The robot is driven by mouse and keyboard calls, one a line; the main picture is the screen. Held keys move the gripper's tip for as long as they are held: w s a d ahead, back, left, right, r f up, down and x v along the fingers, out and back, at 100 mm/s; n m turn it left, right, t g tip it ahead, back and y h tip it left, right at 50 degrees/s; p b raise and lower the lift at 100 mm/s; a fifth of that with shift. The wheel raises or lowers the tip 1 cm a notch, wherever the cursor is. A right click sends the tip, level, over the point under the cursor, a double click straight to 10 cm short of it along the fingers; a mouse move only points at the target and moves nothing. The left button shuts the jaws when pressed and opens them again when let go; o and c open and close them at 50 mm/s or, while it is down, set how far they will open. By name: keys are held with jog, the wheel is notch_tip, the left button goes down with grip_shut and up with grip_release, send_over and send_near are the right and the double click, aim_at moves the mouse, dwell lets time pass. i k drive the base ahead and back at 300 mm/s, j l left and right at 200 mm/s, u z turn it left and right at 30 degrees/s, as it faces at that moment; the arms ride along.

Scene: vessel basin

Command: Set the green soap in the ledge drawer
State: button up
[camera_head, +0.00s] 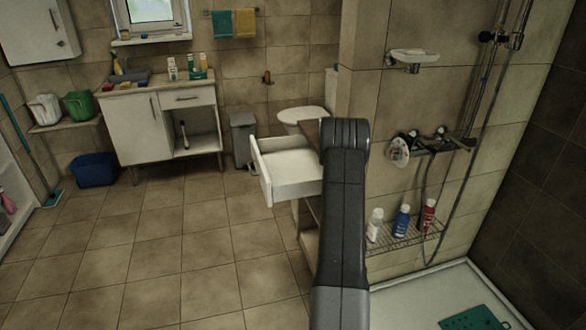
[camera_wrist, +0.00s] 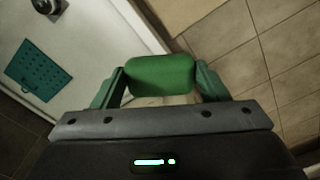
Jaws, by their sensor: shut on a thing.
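The green soap (camera_wrist: 160,75) is a rounded block held between the two fingers of my gripper (camera_wrist: 160,84) in the wrist view. My gripper is shut on it, one finger at each side. In the head view my arm covers the gripper and the soap. The ledge drawer (camera_head: 263,174) is a white box pulled open, left of my arm in the head view. Its visible inside looks empty; its right end is hidden behind my arm. I cannot tell how far the soap is from the drawer.
A shower tray (camera_head: 407,306) with a teal mat (camera_head: 475,319) lies right of my arm; the mat also shows in the wrist view (camera_wrist: 38,70). A wire rack (camera_head: 402,236) holds bottles. A cabinet (camera_head: 160,128) and a grey bin (camera_head: 243,138) stand behind. Tiled floor at left is clear.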

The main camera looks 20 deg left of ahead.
aim_at(284, 171)
jog(key=i+j, duration=0.1)
jog(key=j, duration=0.55)
jog(key=i+j+z, duration=0.1)
jog(key=j, duration=0.55)
jog(key=i+j, duration=0.1)
jog(key=j, duration=0.55)
jog(key=z, duration=0.05)
